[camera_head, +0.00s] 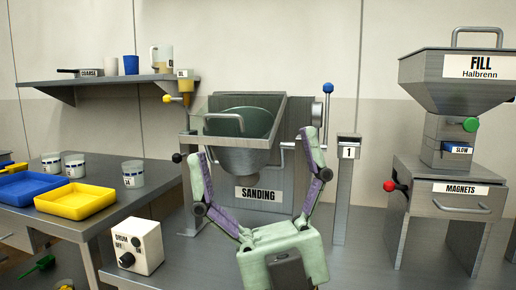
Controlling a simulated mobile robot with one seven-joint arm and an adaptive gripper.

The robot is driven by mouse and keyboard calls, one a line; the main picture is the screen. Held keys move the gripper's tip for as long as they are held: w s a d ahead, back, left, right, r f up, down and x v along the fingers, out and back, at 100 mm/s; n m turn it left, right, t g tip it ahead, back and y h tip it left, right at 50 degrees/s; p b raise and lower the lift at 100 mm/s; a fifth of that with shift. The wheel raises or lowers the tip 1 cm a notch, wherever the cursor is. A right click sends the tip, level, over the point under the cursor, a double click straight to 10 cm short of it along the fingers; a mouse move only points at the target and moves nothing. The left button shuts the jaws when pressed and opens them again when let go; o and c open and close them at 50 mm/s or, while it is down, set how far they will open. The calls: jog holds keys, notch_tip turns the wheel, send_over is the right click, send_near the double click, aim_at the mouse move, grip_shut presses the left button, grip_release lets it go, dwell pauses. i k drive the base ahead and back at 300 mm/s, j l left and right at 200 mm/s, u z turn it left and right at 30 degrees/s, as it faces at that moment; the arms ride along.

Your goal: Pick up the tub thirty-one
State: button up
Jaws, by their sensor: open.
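Three small white tubs with dark blue bands stand on the grey table at the left: one at the back left (51,162), one beside it (74,166), and one apart to the right (133,174). Their labels are too small to read, so I cannot tell which is thirty-one. My gripper (254,145), green and purple, is open in the lower middle of the view, with its fingers spread wide in front of the sanding machine. Nothing shows between the fingers, and it is right of the tubs and clear of them.
A yellow tray (76,203) and a blue tray (28,188) lie in front of the tubs. A white switch box (137,247) stands at the lower front. The sanding machine (262,182) is behind my gripper. The fill hopper (470,80) stands at right, a shelf (110,81) above the tubs.

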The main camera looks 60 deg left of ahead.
aim_at(51, 162)
jog(key=u, duration=3.15)
jog(key=i+j, duration=0.15)
jog(key=i, duration=0.4)
jog(key=i+j+z, duration=0.1)
jog(key=i, duration=0.4)
jog(key=i+j, duration=0.15)
jog(key=i, duration=0.4)
jog(key=i+j, duration=0.2)
jog(key=i, duration=0.3)
jog(key=l+z, duration=0.05)
